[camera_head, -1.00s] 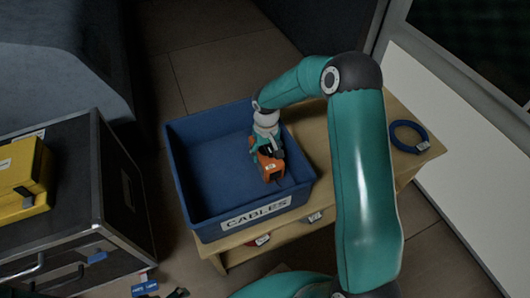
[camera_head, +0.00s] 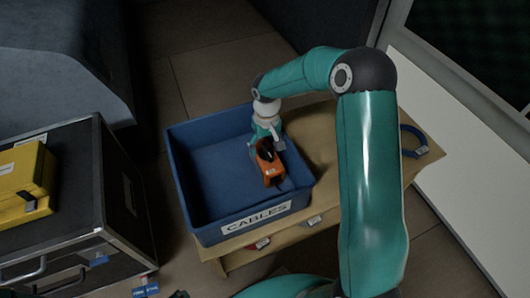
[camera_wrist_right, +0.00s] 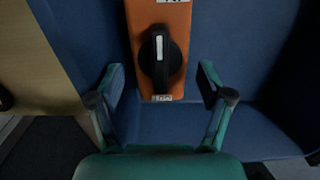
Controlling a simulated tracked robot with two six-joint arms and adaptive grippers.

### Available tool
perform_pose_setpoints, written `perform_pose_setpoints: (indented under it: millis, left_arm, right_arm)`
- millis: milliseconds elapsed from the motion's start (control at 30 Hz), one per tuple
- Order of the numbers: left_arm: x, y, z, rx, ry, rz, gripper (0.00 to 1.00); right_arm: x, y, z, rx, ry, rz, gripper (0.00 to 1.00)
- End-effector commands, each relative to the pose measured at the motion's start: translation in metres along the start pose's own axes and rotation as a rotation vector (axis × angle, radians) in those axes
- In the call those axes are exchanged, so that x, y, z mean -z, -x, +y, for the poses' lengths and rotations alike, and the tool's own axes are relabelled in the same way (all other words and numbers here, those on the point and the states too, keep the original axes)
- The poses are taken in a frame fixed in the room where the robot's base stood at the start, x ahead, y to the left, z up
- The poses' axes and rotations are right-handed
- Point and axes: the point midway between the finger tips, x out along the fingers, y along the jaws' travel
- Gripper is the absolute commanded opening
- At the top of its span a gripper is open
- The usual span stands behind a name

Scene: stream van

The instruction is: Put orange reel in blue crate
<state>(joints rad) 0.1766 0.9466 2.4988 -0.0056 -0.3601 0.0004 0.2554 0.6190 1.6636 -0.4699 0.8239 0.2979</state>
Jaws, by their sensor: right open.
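The orange reel (camera_head: 271,176), with a black handle and white labels, is inside the blue crate (camera_head: 196,218), by its right side. In the right wrist view the reel (camera_wrist_right: 143,30) lies just beyond my fingers with blue crate surface (camera_wrist_right: 225,45) around it. I cannot tell whether it lies flat on the crate floor or leans on the wall. My right gripper (camera_head: 268,143) is over the crate at the reel's far end. It is open in the wrist view (camera_wrist_right: 162,80), its fingers apart on either side of the reel's near end. My left gripper is not in view.
The crate, labelled CABLES, stands on a wooden bench (camera_head: 315,140). A blue cable coil (camera_head: 418,134) lies at the bench's right end. A black flight case (camera_head: 125,205) stands to the left, with a yellow case (camera_head: 22,185) on it.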

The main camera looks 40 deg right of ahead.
Motion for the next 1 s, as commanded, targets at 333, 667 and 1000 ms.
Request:
perform_pose_setpoints:
  millis: [333,667,1000]
  left_arm:
    - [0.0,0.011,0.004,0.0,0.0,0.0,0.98]
    - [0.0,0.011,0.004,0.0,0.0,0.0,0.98]
    - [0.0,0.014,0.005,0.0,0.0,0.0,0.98]
  right_arm:
    - [0.0,0.057,0.0,0.001,0.0,0.001,0.79]
    - [0.0,0.063,-0.001,0.001,0.0,-0.001,0.79]
    - [0.0,0.066,-0.001,0.001,0.0,-0.001,0.79]
